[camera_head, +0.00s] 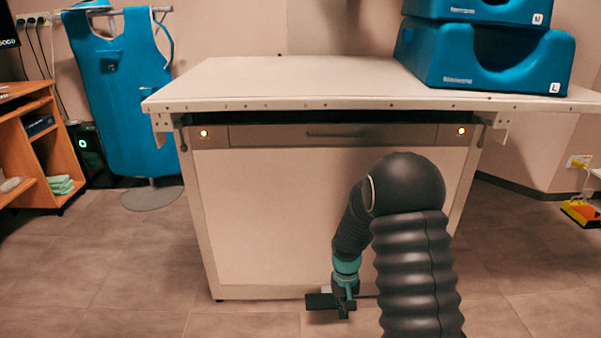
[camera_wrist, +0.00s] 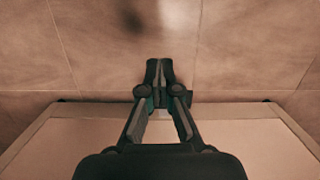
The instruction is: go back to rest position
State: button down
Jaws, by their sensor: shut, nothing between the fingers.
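My gripper (camera_head: 343,304) hangs low in front of the white cabinet table, near the floor in the head view. In the wrist view my gripper (camera_wrist: 159,66) points toward the tiled floor. Its two fingers meet at the tips, with nothing between them. My dark ribbed arm reaches forward and down, and covers part of the cabinet's right front.
The table (camera_head: 270,80) has a bare white top, with blue cushions (camera_head: 486,58) stacked at its right. A blue apron (camera_head: 122,95) hangs at left beside a wooden desk (camera_head: 48,145). A yellow-and-red object (camera_head: 580,212) lies at right. Tiled floor (camera_head: 105,265) is clear at left.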

jog(key=s+d+r+t, duration=0.1)
jog(key=s+r+t, duration=0.1)
jog(key=s+r, duration=0.6)
jog(key=s+d+r+t, duration=0.1)
jog(key=s+r+t, duration=0.2)
jog(key=s+r, duration=0.5)
jog(key=s+d+r+t, duration=0.1)
jog(key=s+r, duration=0.8)
jog(key=r, duration=0.9)
jog(key=shift+d+r+m+t+p, duration=0.3)
jog(key=shift+r+m+t+p, duration=0.1)
jog(key=shift+t, duration=0.3)
